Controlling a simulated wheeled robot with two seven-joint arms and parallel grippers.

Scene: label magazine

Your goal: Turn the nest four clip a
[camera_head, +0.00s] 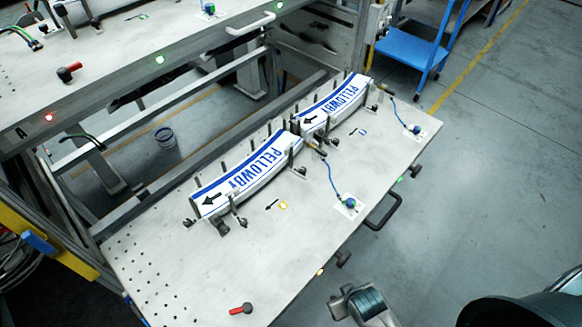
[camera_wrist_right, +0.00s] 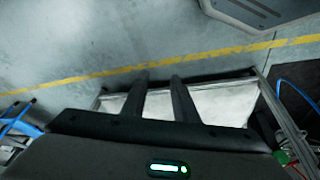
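Two stacks of white labels with blue stripes and the word PELLOWBY lie in line on the pale table: the near stack (camera_head: 247,168) and the far stack (camera_head: 334,104). Upright dark pins stand along both. Small dark clips sit at their front edges, such as one by the near stack (camera_head: 240,220) and one by the far stack (camera_head: 373,107). I cannot read which nest is four or which clip is a. My right gripper (camera_wrist_right: 159,88) shows two dark fingers apart with nothing between them. My left gripper is not in view.
Blue cables run to a near mount (camera_head: 349,204) and a far mount (camera_head: 415,131). A red-handled part (camera_head: 241,309) lies at the table's near end. A black handle (camera_head: 383,211) projects from the front edge.

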